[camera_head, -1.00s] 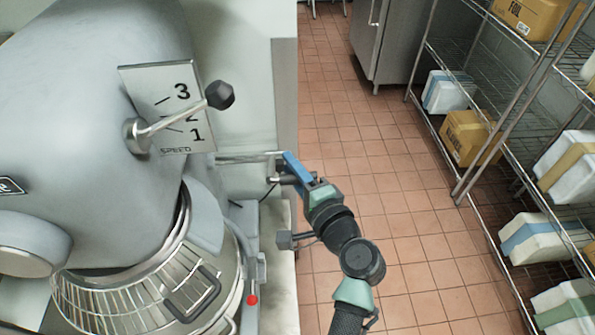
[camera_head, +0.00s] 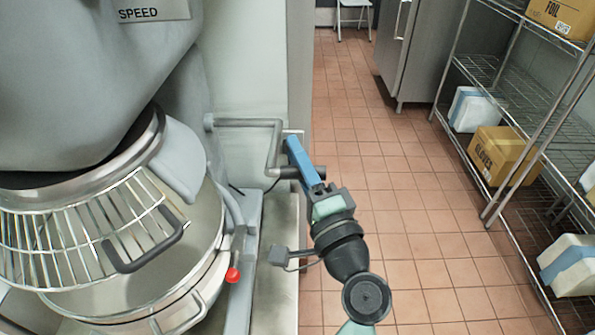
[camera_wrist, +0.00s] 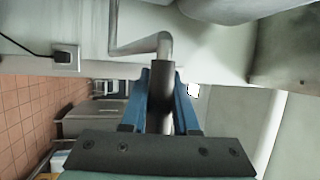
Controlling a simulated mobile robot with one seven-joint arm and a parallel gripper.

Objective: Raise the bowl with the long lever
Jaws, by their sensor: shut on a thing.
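The long lever (camera_head: 243,122) is a grey bent bar coming out of the side of the big grey mixer. Its dark grip end (camera_head: 287,172) sits at my gripper. My gripper (camera_head: 298,158), with blue fingers, is shut on that grip. In the wrist view the lever (camera_wrist: 138,48) bends down to the grip (camera_wrist: 162,80), which stands between the blue fingers (camera_wrist: 164,95). The metal bowl (camera_head: 190,262) is under the mixer head at the lower left, behind a wire guard (camera_head: 75,240). The bowl's lower part is cut off by the picture edge.
A short lever with a red knob (camera_head: 233,275) stands beside the bowl. A wire shelf (camera_head: 520,120) with boxes is on the right, and a steel cabinet (camera_head: 420,50) stands at the back. The tiled floor (camera_head: 400,220) between is clear.

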